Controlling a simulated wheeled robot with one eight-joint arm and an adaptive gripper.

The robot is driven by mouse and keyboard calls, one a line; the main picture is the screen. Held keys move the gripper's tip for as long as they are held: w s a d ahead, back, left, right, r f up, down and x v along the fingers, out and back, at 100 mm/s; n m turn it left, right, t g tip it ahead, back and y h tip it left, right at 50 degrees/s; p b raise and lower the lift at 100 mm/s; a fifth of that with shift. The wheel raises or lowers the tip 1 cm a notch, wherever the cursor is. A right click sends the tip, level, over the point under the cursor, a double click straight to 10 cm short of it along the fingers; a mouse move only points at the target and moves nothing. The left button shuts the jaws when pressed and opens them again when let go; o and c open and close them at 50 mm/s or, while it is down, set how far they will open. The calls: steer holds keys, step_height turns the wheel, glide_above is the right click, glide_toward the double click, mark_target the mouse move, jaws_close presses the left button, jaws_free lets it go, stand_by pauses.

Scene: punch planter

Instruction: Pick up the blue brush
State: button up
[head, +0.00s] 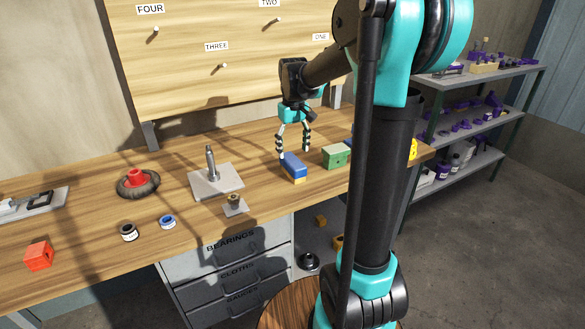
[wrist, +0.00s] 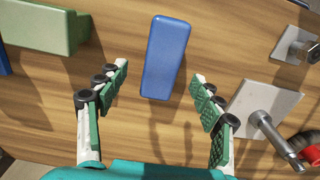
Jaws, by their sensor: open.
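The blue brush (head: 293,162) is a blue block with a pale yellow lower layer, lying on the wooden workbench (head: 85,210). My gripper (head: 294,145) is open and empty, pointing down just above the brush. In the wrist view, the brush (wrist: 165,57) shows its blue top, lying lengthwise and slightly tilted in the gap between my two spread fingers (wrist: 160,77). Bare table shows on both sides of it, and neither finger appears to touch it. The exact height of the fingertips above the table is hard to tell.
A green block (head: 336,156) lies just right of the brush. Left of it stand a metal plate with a post (head: 215,180) and a smaller pegged plate (head: 235,206). A wheel with red hub (head: 137,183) is farther left. A board with pegs (head: 185,65) rises behind.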

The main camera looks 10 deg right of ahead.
mark_target(293, 160)
steer(key=shift+s+a+f, duration=0.1)
steer(key=shift+f, duration=1.5)
steer(key=shift+s+a+f, duration=0.1)
steer(key=shift+f, duration=1.45)
steer(key=shift+c, duration=0.4)
steer(key=c, duration=1.3)
